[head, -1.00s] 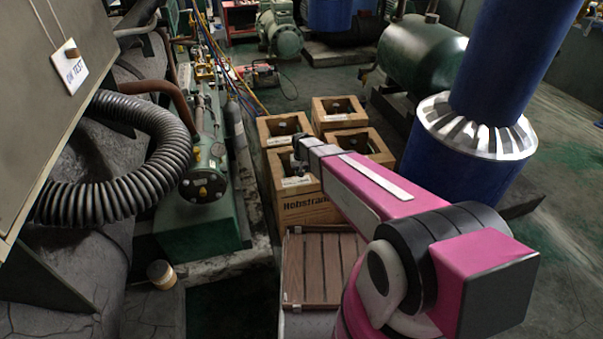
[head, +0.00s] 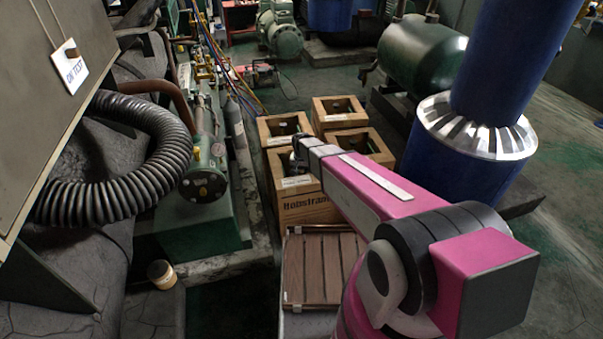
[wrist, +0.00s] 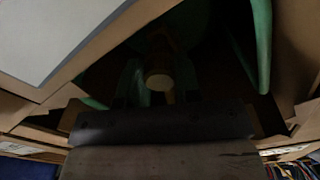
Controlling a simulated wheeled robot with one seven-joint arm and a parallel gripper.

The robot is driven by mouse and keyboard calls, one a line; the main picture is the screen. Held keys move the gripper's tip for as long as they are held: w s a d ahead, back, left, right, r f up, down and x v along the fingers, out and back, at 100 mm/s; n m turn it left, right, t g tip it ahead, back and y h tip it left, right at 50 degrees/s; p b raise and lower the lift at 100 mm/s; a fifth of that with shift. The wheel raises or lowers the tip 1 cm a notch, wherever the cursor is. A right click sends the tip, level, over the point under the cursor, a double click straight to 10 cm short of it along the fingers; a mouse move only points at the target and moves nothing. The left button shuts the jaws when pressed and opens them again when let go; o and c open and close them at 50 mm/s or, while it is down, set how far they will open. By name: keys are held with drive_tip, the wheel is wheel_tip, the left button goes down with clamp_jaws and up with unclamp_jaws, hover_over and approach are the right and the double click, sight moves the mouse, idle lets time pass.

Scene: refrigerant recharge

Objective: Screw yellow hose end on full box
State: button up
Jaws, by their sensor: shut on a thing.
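Several open wooden crates stand in a cluster in the head view. My gripper (wrist: 158,92) reaches down into the near-left crate (head: 306,208); my arm hides much of that crate's opening. In the wrist view the inside is dark, with green curved parts (wrist: 262,45) of a cylinder. A small pale, round end (wrist: 158,82) with a dim yellowish part below it sits between my fingers. My gripper is shut on it; it looks like the yellow hose end, but whether it touches the cylinder's outlet is too dark to tell. Which crate is the full one cannot be read.
Other crates stand behind (head: 340,112) and right (head: 360,143). A slatted wooden crate (head: 325,268) lies in front. Green machinery (head: 200,225) with a ribbed black hose (head: 125,205) is at left. Thin red, yellow and blue hoses (head: 232,66) run behind. A blue column (head: 470,140) stands at right.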

drive_tip(key=shift+m, duration=1.1)
drive_tip(key=o, duration=1)
